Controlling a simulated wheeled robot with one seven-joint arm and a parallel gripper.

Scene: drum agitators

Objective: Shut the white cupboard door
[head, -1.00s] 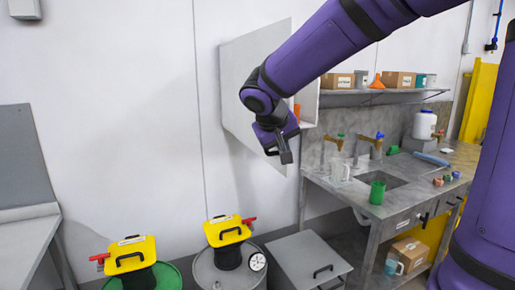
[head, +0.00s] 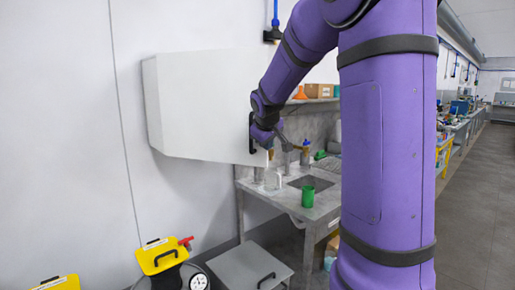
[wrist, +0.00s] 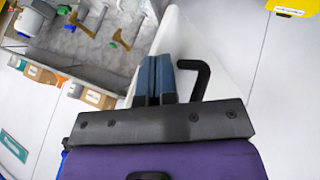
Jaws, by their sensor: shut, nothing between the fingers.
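The white cupboard (head: 153,105) hangs on the wall left of the sink. Its white door (head: 205,110) faces me and looks shut or nearly shut; my arm hides part of its right edge, so I cannot tell if a gap is left. The black door handle (head: 252,132) is at the door's right side. My gripper (head: 283,140) is shut and empty, just right of the handle. In the wrist view, the shut fingers (wrist: 154,78) are beside the black handle (wrist: 203,80), not around it. I cannot tell whether they touch the door.
A sink bench (head: 325,203) with taps, a clear jug and a green cup (head: 308,196) stands below and right. A grey lidded box (head: 250,268) and a yellow-topped drum (head: 160,255) stand on the floor below the cupboard. An open aisle lies at far right.

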